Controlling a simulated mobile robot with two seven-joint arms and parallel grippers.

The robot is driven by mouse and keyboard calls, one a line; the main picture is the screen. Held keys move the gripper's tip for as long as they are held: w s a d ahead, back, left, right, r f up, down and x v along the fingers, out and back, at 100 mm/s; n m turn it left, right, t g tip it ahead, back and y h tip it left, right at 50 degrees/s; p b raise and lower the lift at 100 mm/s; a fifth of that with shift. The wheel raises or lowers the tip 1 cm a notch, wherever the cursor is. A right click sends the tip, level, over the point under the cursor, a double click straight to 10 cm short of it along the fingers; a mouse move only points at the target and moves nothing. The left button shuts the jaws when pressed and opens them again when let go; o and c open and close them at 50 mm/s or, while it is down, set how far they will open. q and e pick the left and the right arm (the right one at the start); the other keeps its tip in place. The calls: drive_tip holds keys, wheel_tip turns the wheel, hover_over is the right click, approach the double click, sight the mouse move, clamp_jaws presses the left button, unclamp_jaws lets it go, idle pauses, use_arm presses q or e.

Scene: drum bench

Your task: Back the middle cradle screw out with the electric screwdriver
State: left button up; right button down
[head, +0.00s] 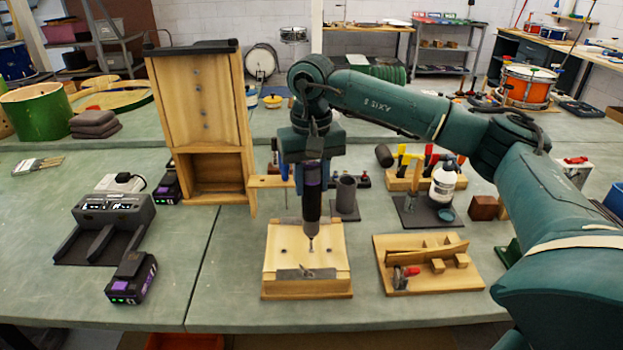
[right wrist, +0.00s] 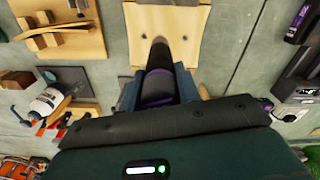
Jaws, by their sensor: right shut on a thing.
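The electric screwdriver (head: 312,195) is black with purple bands and hangs upright, bit down, over the wooden cradle block (head: 281,243). My right gripper (head: 311,163) is shut on its upper body. In the right wrist view the screwdriver (right wrist: 159,72) shows between the fingers, its tip over the pale block (right wrist: 191,31). The bit ends close to the block's top near its middle; I cannot tell whether it touches a screw. A dark screw or hole (head: 332,250) shows right of the bit. A metal plate (head: 296,274) lies at the block's front. My left gripper is not in view.
A charger dock (head: 113,205) and a purple-black battery (head: 131,279) stand at left. A wooden board (head: 388,277) with clamped pieces lies at right. Behind stand a tall wooden cabinet (head: 203,105), a grey cup (head: 346,192) and a white bottle (head: 443,182). The bench around the block's left is clear.

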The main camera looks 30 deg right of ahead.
drive_tip(key=shift+f+b, duration=0.3)
drive_tip(key=shift+f, duration=0.2)
idle(1.2)
drive_tip(key=shift+s+r, duration=0.1)
drive_tip(key=shift+r, duration=0.2)
idle(1.7)
drive_tip(key=shift+r+p, duration=1.3)
drive_tip(key=shift+r, duration=0.3)
